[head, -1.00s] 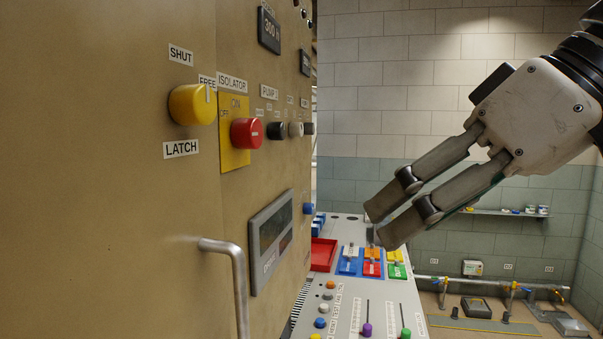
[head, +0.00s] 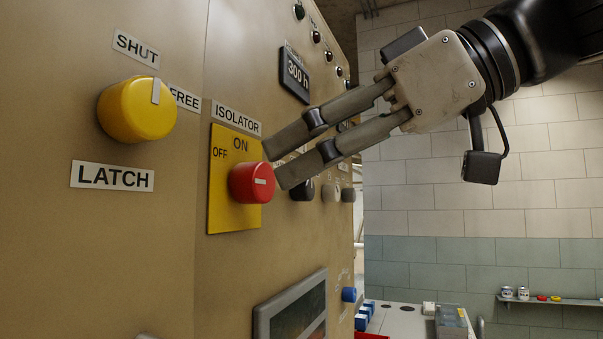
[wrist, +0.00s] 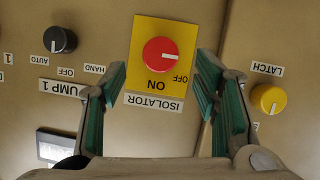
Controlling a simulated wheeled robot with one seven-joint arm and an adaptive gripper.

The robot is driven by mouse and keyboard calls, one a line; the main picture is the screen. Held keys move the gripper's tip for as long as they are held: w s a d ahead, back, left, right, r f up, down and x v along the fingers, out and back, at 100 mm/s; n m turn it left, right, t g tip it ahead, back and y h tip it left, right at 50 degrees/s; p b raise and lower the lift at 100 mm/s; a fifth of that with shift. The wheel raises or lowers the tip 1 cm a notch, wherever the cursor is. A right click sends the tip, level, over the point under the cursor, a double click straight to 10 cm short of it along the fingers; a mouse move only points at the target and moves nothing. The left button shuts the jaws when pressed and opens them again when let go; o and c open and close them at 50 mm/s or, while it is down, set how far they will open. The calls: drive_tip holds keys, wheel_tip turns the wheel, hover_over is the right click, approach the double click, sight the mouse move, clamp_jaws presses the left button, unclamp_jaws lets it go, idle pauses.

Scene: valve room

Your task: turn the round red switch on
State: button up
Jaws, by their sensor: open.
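The round red switch (head: 252,183) sits on a yellow ISOLATOR plate (head: 221,208) on the tan panel. ON is printed above it and OFF at its upper left. Its white mark lies level in the head view; in the upside-down wrist view the red switch (wrist: 159,54) has its mark pointing right, on the OFF side and not at ON. My gripper (head: 277,165) is open and empty, its fingertips just off the switch's face. In the wrist view the fingers of my gripper (wrist: 162,70) stand either side of the switch, apparently not touching it.
A yellow LATCH knob (head: 137,109) is to the left of the switch. A black knob (head: 303,190) and paler knobs are to the right, close by my fingers. A display (head: 294,75) is above, a framed screen (head: 290,312) below. Open room lies in front of the panel.

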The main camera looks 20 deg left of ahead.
sight(266, 181)
drive_tip(key=shift+p+x, duration=0.3)
drive_tip(key=shift+x, duration=2.45)
drive_tip(key=shift+c, duration=0.6)
drive_tip(key=c, duration=1)
